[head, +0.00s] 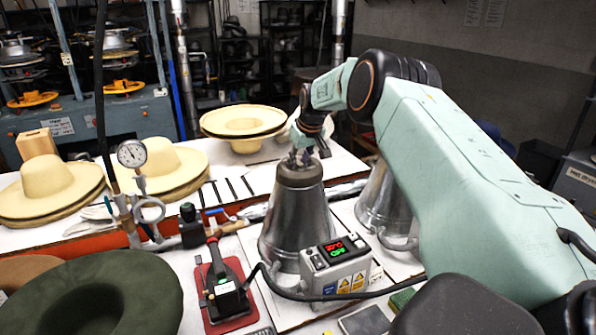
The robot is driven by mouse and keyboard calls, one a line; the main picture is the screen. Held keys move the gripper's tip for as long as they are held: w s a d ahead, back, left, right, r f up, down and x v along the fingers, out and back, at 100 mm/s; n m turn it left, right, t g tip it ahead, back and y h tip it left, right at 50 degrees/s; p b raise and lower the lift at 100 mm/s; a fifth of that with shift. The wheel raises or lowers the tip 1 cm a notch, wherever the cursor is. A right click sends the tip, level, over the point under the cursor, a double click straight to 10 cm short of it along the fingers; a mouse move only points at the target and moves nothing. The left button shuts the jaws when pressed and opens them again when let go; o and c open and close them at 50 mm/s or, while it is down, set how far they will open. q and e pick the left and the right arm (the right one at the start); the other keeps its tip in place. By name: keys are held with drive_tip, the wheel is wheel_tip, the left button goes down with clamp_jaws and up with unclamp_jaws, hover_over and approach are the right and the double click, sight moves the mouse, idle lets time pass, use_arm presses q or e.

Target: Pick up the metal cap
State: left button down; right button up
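A silver bell-shaped metal vessel (296,222) stands on the white table. A darker, brownish metal cap (300,174) sits on its narrow top. My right arm reaches in from the right, and its gripper (303,157) points down right at the top of the cap. The small dark fingers overlap the cap's top, and I cannot tell whether they grip it or how far apart they are. A second metal bell (382,200) stands to the right, partly hidden behind my arm. My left gripper is not in view.
A control box (337,268) with a red and green display stands before the bell, its black cable looping nearby. A steam iron (222,285) rests on a red pad to the left. A gauge (131,154), pipes and straw hats (45,187) fill the left side.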

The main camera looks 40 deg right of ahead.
drive_tip(key=shift+a+r, duration=0.1)
drive_tip(key=shift+a, duration=0.15)
drive_tip(key=shift+c, duration=0.8)
drive_tip(key=shift+s+d+f, duration=0.15)
drive_tip(key=shift+d+f, duration=0.05)
drive_tip(key=shift+d, duration=0.4)
clamp_jaws()
drive_tip(key=shift+a, duration=0.4)
drive_tip(key=shift+d, duration=0.1)
drive_tip(key=shift+d+r, duration=0.1)
drive_tip(key=shift+r, duration=0.05)
